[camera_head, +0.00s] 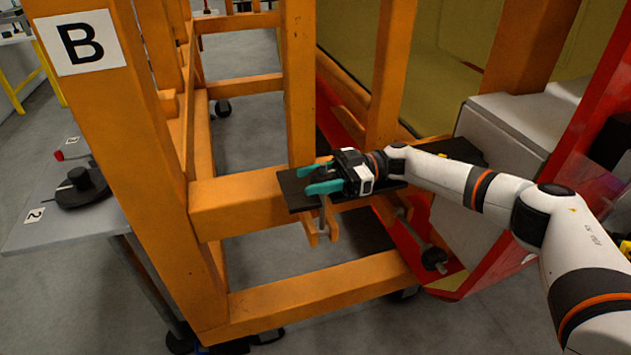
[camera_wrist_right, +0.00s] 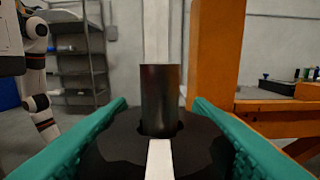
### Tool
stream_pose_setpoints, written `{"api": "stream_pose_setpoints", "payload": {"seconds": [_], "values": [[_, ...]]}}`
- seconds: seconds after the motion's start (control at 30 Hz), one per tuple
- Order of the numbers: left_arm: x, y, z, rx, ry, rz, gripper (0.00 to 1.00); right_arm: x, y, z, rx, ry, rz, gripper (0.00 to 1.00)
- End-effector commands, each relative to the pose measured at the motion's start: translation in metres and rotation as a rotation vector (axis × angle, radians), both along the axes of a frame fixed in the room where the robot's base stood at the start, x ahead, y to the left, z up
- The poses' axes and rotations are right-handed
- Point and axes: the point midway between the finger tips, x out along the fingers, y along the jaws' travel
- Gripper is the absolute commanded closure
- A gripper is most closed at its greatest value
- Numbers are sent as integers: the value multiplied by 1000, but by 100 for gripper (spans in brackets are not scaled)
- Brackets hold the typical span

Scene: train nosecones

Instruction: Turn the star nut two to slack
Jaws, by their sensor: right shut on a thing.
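My right gripper (camera_head: 312,178) has teal fingers and is at the black plate on the orange frame's beam. In the right wrist view its fingers (camera_wrist_right: 160,125) lie on both sides of a black round nut (camera_wrist_right: 112,150) with a white stripe. A dark upright cylinder (camera_wrist_right: 160,98) stands at the nut's middle. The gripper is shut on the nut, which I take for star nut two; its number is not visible. In the head view the gripper hides the nut. A metal bolt (camera_head: 323,216) hangs below, between orange prongs. My left gripper is not in view.
The orange frame (camera_head: 243,203) carries a "B" sign (camera_head: 80,42). A grey table (camera_head: 60,235) at left holds a black round part (camera_head: 82,188) near a "2" label. Red and white bodywork stands at right. A grey shelf (camera_wrist_right: 77,50) is in the wrist view.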

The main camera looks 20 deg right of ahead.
Motion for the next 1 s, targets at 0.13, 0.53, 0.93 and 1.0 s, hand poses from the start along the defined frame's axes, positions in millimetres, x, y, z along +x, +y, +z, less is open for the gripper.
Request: {"api": "stream_pose_setpoints", "payload": {"seconds": [0.13,0.53,0.93,1.0], "values": [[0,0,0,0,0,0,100,1,1,3,5,-3,3,77],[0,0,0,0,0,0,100,0,1,3,4,-3,3,32],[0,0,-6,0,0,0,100,1,-17,-1,0,-3,-1,32],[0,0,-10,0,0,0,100,2,-30,-2,0,-3,-2,32]]}}
